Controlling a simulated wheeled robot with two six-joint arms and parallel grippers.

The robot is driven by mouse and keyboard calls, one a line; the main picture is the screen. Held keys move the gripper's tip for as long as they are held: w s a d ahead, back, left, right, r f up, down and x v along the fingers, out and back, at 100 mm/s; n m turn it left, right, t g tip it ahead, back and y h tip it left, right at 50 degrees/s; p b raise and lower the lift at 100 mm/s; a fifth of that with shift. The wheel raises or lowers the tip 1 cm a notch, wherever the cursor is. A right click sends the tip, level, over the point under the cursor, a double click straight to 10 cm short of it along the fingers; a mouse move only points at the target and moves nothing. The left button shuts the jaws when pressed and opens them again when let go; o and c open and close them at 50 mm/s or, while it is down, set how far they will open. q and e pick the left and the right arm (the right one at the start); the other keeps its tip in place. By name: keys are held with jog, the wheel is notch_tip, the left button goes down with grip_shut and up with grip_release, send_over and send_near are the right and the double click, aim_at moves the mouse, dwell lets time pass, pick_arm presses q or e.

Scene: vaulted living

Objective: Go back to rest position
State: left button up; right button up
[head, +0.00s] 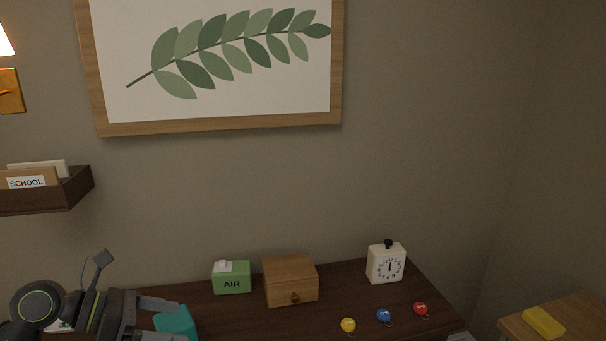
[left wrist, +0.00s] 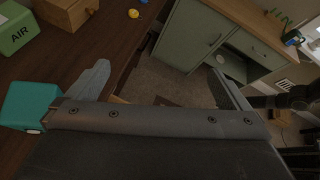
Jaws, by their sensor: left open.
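My left gripper (head: 160,318) comes in at the lower left of the head view, over the left part of the dark wooden desk top (head: 235,315). In the left wrist view its two fingers (left wrist: 160,85) are spread wide with nothing between them. A teal box (head: 176,322) sits beside the fingers; it also shows in the left wrist view (left wrist: 28,105), left of the left finger. I cannot tell if the finger touches it. My right gripper is not in view.
A yellow block (head: 543,322) lies on a side table. A SCHOOL wall shelf (head: 75,189) hangs left.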

pick_arm(q)
jog(key=s+d+r+n+t+h, duration=0.1)
jog(key=d+r+n+t+h, duration=0.2)
jog(key=r+n+t+h, duration=0.35)
jog(key=a+n+t+y, duration=0.55)
jog(key=n+t, duration=0.35)
jog(key=n, duration=0.4)
jog(key=s+a+f+n+g+y, duration=0.25)
jog(key=a+f+n+y, duration=0.25)
jog(key=f+n+y, duration=0.5)
jog(key=s+a+f+n+g+y, duration=0.2)
jog(key=s+a+f+n+y, duration=0.3)
jog(key=n+y, duration=0.5)
jog(key=s+d+f+n+g+h, duration=0.35)
jog(key=s+f+g, duration=0.25)
jog(key=s+f, duration=0.25)
jog(key=s+d+f+n+g+h, duration=0.2)
jog(key=s+f+n+g, duration=0.2)
jog(key=s+f+g, duration=0.45)
notch_tip(320, 180, down, 26)
jog(key=s+a+t+b, duration=0.1)
jog(key=s+b, duration=0.1)
jog(key=b, duration=0.1)
jog(key=s+d+f+g+h+b, duration=0.1)
jog(key=s+f+b, duration=0.1)
jog(key=s+f, duration=1.2)
notch_tip(320, 180, down, 4)
jog(key=shift+s+f, duration=0.2)
jog(key=shift+s, duration=0.15)
